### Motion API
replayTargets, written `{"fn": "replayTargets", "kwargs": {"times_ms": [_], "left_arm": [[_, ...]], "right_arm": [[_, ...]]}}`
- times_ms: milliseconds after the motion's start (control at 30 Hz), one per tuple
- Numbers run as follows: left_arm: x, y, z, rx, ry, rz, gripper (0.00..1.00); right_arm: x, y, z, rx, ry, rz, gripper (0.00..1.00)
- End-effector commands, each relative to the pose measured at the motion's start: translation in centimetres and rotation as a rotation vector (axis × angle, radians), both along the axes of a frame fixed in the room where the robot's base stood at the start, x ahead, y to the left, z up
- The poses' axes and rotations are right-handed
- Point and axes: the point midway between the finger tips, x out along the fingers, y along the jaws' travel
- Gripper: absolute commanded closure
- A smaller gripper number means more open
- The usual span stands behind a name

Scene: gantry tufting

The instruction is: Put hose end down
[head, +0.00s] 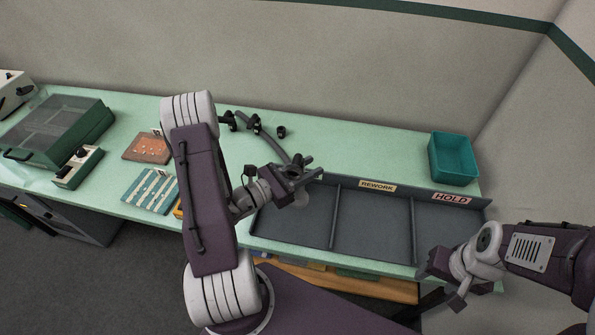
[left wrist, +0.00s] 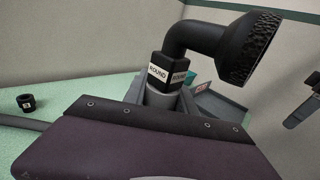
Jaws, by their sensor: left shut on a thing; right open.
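My left gripper (head: 305,172) is shut on the grey hose end and holds it above the near trays. In the left wrist view the grey hose end (left wrist: 163,99) stands up from between the jaws. A black bent nozzle (left wrist: 196,40) labelled ROUND is fitted on it, its wide round head toward the upper right. In the head view the grey hose (head: 273,138) runs from the back of the bench to the gripper. My right gripper (head: 450,285) is open and empty off the bench's front right edge.
Black fittings stand at the back, including a small round one (head: 281,132), also in the left wrist view (left wrist: 26,102). A grey divided tray (head: 335,215) has REWORK and HOLD labels. A teal bin (head: 453,160) stands back right. Green bench (head: 350,145) behind the tray is clear.

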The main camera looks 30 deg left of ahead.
Motion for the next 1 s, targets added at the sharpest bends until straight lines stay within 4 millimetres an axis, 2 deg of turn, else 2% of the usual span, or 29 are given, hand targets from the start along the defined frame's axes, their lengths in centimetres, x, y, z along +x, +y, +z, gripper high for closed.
{"fn": "replayTargets", "kwargs": {"times_ms": [33, 100, 300, 433, 600, 1000], "left_arm": [[-0.3, -1.2, 0.8, 0.000, 0.001, -0.006, 1.00], [-0.6, -2.2, 2.5, -0.005, 0.004, -0.006, 1.00], [-1.3, -4.8, 4.0, -0.005, 0.004, -0.005, 1.00], [-1.6, -6.2, 4.6, -0.003, 0.003, -0.005, 1.00], [-1.9, -7.2, 4.8, 0.000, 0.000, -0.001, 1.00], [-1.9, -7.4, 4.3, 0.001, -0.001, 0.000, 1.00]], "right_arm": [[0.0, 0.0, 0.1, 0.000, 0.001, 0.000, 0.46], [0.0, 0.0, 3.1, 0.000, 0.001, 0.000, 0.46], [0.0, 0.0, 7.1, 0.000, 0.000, 0.000, 0.46], [0.0, 0.0, 9.0, 0.000, 0.000, 0.000, 0.46], [0.0, 0.0, 9.9, 0.000, 0.000, 0.000, 0.46], [0.0, 0.0, 9.8, 0.000, 0.000, 0.000, 0.46]]}}
